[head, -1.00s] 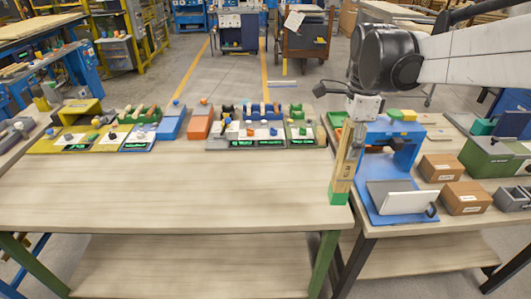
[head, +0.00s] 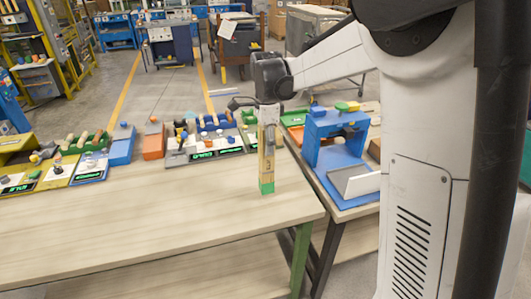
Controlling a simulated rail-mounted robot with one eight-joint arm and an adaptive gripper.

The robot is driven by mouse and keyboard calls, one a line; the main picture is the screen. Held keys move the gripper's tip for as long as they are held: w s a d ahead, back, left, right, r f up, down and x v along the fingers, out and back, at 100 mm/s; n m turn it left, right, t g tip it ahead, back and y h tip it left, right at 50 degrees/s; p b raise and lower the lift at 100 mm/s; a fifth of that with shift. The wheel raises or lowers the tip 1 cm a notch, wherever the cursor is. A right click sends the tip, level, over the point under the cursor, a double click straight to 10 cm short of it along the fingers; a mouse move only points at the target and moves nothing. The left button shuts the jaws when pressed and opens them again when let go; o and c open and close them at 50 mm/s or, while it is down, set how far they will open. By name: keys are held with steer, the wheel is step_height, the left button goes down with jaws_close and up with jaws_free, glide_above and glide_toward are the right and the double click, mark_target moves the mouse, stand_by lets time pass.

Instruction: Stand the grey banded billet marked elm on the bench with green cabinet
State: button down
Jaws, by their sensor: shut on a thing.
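My gripper (head: 268,118) is shut on an upright wooden billet (head: 267,162) over the right part of the near wooden bench (head: 180,215). The billet is pale wood with a green lower end; I see no grey band, and its marking is too small to read. I cannot tell whether its lower end touches the bench top. A green thing (head: 526,160) shows at the right edge, mostly hidden by my own body; I cannot tell whether it is a cabinet.
A blue press-like stand (head: 335,135) with a tilted white plate (head: 355,180) stands on the right-hand bench. Trays and coloured blocks, including an orange block (head: 154,141) and a blue block (head: 122,146), line the near bench's back edge. Its middle is clear.

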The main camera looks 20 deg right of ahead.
mark_target(266, 160)
steer(key=shift+f, duration=2.05)
steer(key=shift+f, duration=0.1)
steer(key=c, duration=1.2)
jaws_free()
steer(key=shift+o, duration=0.2)
